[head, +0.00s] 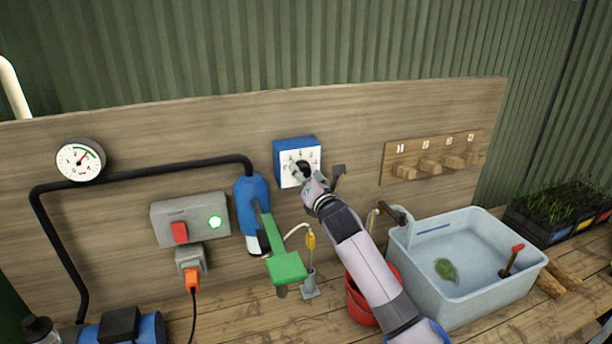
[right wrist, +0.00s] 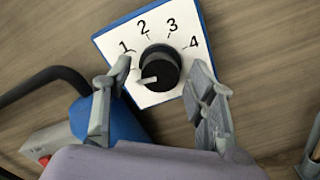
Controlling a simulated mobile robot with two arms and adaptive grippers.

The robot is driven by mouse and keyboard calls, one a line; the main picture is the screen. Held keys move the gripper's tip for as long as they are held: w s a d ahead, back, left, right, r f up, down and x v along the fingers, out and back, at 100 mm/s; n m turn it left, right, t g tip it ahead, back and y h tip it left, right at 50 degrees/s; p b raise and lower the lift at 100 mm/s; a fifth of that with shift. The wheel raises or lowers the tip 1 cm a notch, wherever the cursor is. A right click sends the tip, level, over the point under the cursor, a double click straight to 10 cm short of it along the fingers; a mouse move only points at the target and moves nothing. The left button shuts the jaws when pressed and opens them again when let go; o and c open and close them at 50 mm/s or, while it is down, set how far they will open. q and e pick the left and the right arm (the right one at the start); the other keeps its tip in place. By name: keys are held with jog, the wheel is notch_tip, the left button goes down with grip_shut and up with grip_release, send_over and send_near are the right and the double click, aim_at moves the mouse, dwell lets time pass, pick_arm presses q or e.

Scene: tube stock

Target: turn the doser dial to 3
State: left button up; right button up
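The doser (head: 284,151) is a blue box with a white face on the wooden board in the head view. In the right wrist view its face (right wrist: 154,98) shows the numbers 1 to 4 around a black dial (right wrist: 162,67). The dial's white pointer points left and slightly down, below the 1; any mark there is hidden by a finger. My right gripper (right wrist: 161,74) is open, with one finger on each side of the dial and visible gaps. In the head view my right gripper (head: 303,174) is in front of the doser's lower part. My left gripper is not in view.
A grey switch box (head: 189,219) with a green light and a gauge (head: 80,160) are further left. A water basin (head: 470,296) and a wooden peg rail (head: 392,171) are to the right.

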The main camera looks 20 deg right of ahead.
jog(key=c, duration=1.1)
jog(key=shift+m, duration=0.4)
jog(key=m, duration=1.6)
jog(key=shift+m, duration=0.3)
jog(key=m, duration=0.6)
jog(key=shift+m, duration=0.3)
jog(key=shift+f, duration=0.1)
